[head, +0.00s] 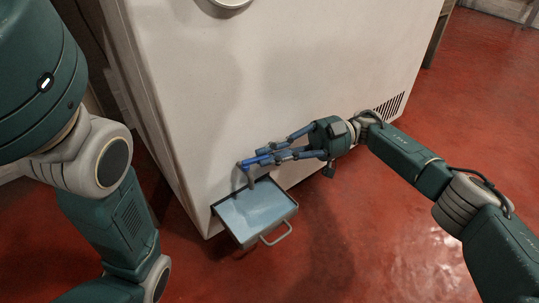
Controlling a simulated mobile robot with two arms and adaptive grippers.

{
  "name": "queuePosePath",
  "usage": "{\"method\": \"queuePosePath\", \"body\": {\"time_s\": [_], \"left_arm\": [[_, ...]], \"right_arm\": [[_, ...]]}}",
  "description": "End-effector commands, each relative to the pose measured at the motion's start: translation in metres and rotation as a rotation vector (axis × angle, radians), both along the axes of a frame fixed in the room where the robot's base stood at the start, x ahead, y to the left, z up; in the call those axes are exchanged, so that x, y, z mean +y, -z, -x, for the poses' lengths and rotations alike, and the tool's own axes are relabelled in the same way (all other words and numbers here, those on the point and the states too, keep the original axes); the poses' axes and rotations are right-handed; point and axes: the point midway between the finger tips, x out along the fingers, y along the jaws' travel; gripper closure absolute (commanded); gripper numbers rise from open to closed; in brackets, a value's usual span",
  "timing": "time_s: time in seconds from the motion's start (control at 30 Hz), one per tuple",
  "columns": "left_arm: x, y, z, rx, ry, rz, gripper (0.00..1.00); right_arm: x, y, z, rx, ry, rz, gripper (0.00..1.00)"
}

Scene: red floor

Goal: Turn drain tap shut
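The drain tap (247,176) is a small grey spout low on the front of a white cabinet. It has a bright blue lever handle (243,163) pointing sideways along the cabinet. My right gripper (263,156) comes in from the right, and its fingers converge around the handle, with the handle's left end showing past the tips. The fingers look shut on it, though they partly cover it. My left arm shows at the left edge; its gripper is out of the picture.
A blue-grey tray (280,221) with a wire handle sits below the tap at the foot of the white cabinet (240,80). A vent grille (389,106) is at the cabinet's lower right. Open red floor (400,230) lies in front and to the right.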

Motion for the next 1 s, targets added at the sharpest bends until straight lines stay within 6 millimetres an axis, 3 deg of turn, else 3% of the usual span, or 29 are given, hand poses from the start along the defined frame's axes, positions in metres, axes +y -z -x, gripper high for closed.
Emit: {"method": "queuePosePath", "body": {"time_s": [0.1,0.47,0.8,1.0], "left_arm": [[0.000,0.000,0.000,0.000,0.000,0.000,0.75],[0.001,0.000,-0.002,0.006,-0.001,0.002,0.75],[0.000,0.000,-0.001,0.002,0.000,0.000,0.75],[0.000,0.000,-0.001,0.002,0.000,0.000,0.75]], "right_arm": [[0.001,0.004,0.002,0.004,-0.003,0.005,0.72],[-0.004,0.001,-0.002,0.001,0.001,0.001,0.72],[-0.047,0.001,-0.019,0.002,0.002,0.001,0.72],[-0.059,0.002,-0.025,0.001,-0.001,0.004,0.72]]}}
